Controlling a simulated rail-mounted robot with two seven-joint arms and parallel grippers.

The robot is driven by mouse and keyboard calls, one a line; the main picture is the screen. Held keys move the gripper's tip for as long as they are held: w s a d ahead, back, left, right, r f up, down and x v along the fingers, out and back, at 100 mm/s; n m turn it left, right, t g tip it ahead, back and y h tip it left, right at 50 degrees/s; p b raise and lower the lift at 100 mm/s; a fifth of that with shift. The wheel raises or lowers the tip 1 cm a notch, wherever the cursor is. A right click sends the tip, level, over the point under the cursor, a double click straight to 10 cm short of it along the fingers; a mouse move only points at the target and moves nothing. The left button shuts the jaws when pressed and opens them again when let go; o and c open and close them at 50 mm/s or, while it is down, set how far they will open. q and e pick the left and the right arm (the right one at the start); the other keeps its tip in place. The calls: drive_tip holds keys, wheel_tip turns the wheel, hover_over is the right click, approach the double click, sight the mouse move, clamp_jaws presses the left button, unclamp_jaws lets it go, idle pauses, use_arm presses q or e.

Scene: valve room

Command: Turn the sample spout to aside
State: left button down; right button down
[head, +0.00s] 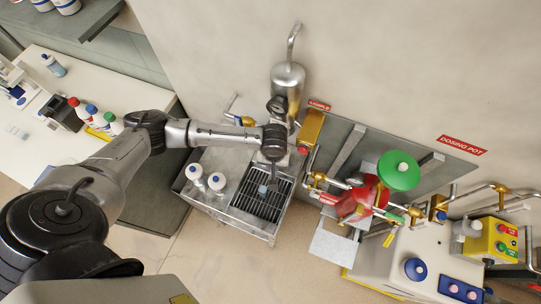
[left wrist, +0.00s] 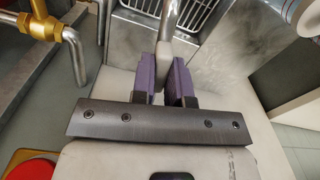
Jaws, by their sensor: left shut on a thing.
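The sample spout shows in the left wrist view as a silver pipe (left wrist: 171,20) with a pale grey block (left wrist: 162,66) at its near end. My left gripper (left wrist: 164,78) has its purple pads closed on either side of this block. In the head view my left gripper (head: 271,181) points down over the drain grating (head: 258,207), in front of the silver sample cylinder (head: 288,82) near the red SAMPLE label (head: 319,105). My wrist hides most of the spout there. My right gripper is not in view.
Two white bottles with blue caps (head: 194,171) (head: 217,182) stand on the sink's left side. A yellow box (head: 311,126) is just right of my wrist. The dosing pot's brass pipes, red body and green wheel (head: 399,170) stand further right. Open floor lies in front of the sink.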

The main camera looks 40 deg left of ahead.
use_arm(q)
drive_tip(key=shift+w+d+n+p, duration=0.2)
drive_tip(key=shift+w+n+p, duration=0.1)
drive_tip(key=shift+n, duration=0.1)
drive_tip(key=shift+s, duration=0.1)
drive_tip(key=c, duration=1.1)
unclamp_jaws()
wheel_tip(320, 180, up, 14)
drive_tip(key=shift+f, duration=0.1)
drive_tip(key=shift+c, duration=0.4)
